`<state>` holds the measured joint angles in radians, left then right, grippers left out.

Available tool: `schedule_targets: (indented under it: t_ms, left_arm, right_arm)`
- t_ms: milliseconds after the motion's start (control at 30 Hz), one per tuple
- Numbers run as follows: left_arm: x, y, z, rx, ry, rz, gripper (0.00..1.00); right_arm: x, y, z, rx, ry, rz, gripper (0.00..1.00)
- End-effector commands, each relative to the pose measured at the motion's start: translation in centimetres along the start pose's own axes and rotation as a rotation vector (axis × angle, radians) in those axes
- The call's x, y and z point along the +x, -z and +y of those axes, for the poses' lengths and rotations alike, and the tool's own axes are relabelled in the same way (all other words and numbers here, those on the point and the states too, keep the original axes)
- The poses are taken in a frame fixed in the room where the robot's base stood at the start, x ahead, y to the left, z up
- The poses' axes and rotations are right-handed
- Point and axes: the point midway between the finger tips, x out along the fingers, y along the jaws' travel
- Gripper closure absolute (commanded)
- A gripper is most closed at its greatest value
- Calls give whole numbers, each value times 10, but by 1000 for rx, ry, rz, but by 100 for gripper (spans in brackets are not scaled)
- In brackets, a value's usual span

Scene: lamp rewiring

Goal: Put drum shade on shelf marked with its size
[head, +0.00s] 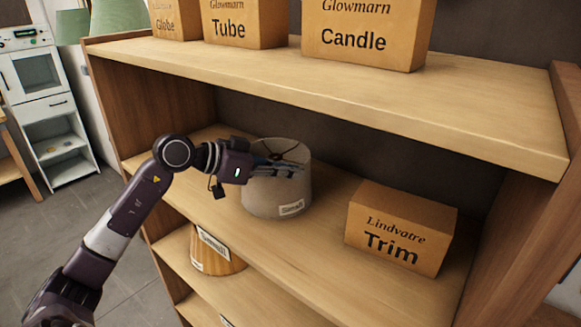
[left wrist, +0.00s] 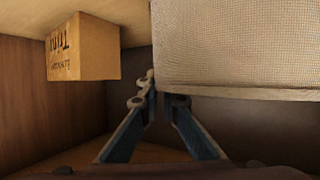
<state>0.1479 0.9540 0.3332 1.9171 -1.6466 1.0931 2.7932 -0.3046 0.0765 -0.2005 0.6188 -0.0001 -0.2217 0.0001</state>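A pale grey fabric drum shade (head: 278,196) is upright on the middle shelf (head: 320,248), with a small white label low on its side. My left gripper (head: 285,169) is at the shade's top rim, reaching in from the left. In the left wrist view the two blue fingers (left wrist: 165,97) are close together beside the rim of the shade (left wrist: 235,50), which fills the upper right. Whether they pinch the shade's wall is hidden. My right gripper is not in view.
A "Trim" box (head: 400,229) stands right of the shade, with a gap between. "Tube" (head: 243,26) and "Candle" (head: 362,36) boxes are on the shelf above. A wooden-looking shade (head: 214,256) with a label is on the shelf below. A side panel (head: 165,95) bounds the left.

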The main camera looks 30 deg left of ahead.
Motion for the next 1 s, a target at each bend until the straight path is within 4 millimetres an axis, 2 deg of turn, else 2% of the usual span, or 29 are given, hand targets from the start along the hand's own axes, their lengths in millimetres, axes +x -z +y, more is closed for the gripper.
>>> schedule_targets:
  t_ms: [200,233,300,400,767,1000]
  left_arm:
    - [0,-1,0,1,1,1,100]
    - [0,-1,0,1,0,0,93]
    - [0,-1,0,1,0,0,85]
    - [0,-1,0,0,0,0,78]
    - [-4,-1,-1,0,2,0,78]
    - [-37,-4,-1,1,3,-1,78]
  right_arm:
    - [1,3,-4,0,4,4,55]
    - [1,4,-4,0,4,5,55]
    - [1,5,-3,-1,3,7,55]
    - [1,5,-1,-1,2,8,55]
    - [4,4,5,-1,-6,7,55]
    - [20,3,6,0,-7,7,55]
